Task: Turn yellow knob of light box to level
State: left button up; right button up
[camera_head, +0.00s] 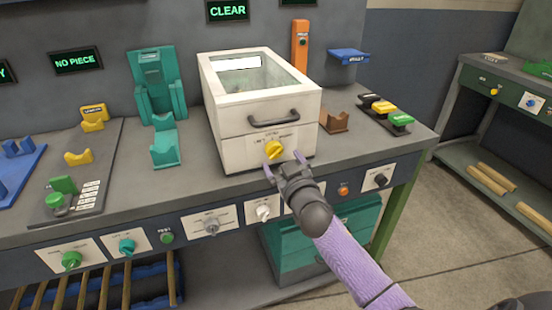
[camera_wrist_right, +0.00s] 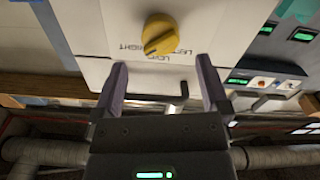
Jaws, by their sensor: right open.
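The light box (camera_head: 222,103) is a cream box with a glazed top and a dark handle (camera_head: 274,117) on its front, standing on the grey bench. Its yellow knob (camera_head: 273,149) sits low on the front face, on a white label. The knob also shows near the top middle of the right wrist view (camera_wrist_right: 160,34), with lettering around it. My right gripper (camera_head: 285,165) is open just in front of and below the knob, its purple fingers apart and empty. In the right wrist view the fingertips (camera_wrist_right: 161,68) lie either side below the knob, not touching it. My left gripper is not in view.
A brown cradle (camera_head: 335,122) and a row of coloured buttons (camera_head: 385,110) stand right of the box. Teal holders (camera_head: 164,145) stand to its left. A second bench (camera_head: 500,95) is at right.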

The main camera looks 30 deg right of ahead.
aim_at(277, 155)
jog(key=x, duration=0.3)
jog(key=shift+w+f+b, duration=0.15)
jog(key=shift+f+b, duration=0.05)
jog(key=shift+b, duration=0.2)
jog(key=shift+w+d+r, duration=0.1)
jog(key=shift+w+d, duration=0.05)
jog(key=shift+w, duration=0.45)
jog(key=shift+c, duration=0.2)
jog(key=shift+c, duration=1.1)
jog(key=c, duration=1)
